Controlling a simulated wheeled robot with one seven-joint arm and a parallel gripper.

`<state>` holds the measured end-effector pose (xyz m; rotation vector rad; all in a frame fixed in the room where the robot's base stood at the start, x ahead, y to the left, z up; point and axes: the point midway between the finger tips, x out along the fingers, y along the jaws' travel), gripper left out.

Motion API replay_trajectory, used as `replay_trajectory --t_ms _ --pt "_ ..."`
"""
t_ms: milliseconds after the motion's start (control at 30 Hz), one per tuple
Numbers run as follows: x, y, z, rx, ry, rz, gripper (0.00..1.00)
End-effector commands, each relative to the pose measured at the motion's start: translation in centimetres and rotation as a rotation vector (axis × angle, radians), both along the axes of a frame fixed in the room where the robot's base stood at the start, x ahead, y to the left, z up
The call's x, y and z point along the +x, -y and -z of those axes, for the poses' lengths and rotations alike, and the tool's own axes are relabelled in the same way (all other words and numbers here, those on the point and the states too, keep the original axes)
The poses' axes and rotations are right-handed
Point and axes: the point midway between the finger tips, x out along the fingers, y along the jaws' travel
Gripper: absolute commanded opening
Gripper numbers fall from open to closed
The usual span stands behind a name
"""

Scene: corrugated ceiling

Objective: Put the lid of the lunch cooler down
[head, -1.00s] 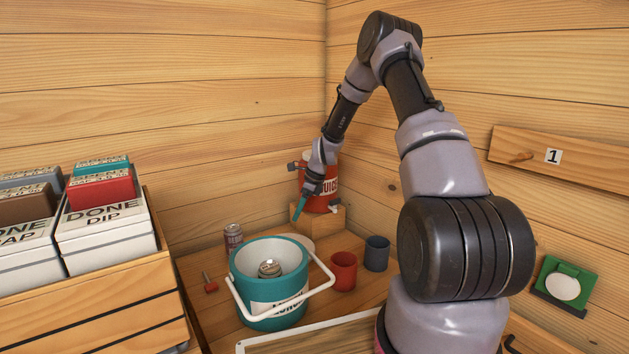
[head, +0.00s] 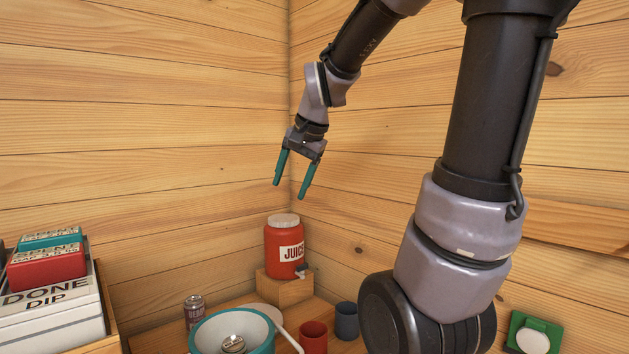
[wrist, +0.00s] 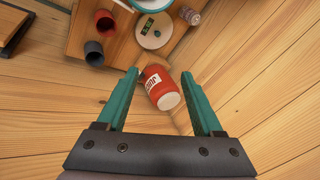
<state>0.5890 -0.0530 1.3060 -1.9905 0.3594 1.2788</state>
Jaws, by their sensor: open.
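The teal lunch cooler (head: 203,334) stands open at the bottom of the head view, with a can inside and its white handle to the right. A pale round disc, seemingly its lid (head: 268,311), lies flat on the table behind it. The disc also shows in the wrist view (wrist: 154,39), with a small dark green and yellow patch on it. My gripper (head: 289,190) is open and empty, high above the table, over the red juice jug. Its two teal fingers (wrist: 160,74) are apart in the wrist view and touch nothing. The cooler's lower part is out of frame.
The red juice jug (head: 284,250) stands on a wooden block (head: 285,290) in the corner. A red cup (head: 313,336), a grey cup (head: 347,320) and a can (head: 194,311) stand nearby. Stacked boxes (head: 50,300) are at left. Wooden walls close the corner behind.

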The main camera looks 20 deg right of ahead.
Motion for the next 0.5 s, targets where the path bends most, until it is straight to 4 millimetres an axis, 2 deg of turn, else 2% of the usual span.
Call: replay_trajectory --t_ms 33,200,333,500 --pt "-2.3 0.0 -1.0 -0.027 0.037 -0.050 0.68" --pt "-8.2 0.2 -2.1 -0.117 0.127 -0.213 0.68" --pt "-10.8 0.4 -2.1 -0.161 0.168 -0.293 0.68" --pt "-12.0 0.5 -2.0 -0.181 0.187 -0.332 0.68"
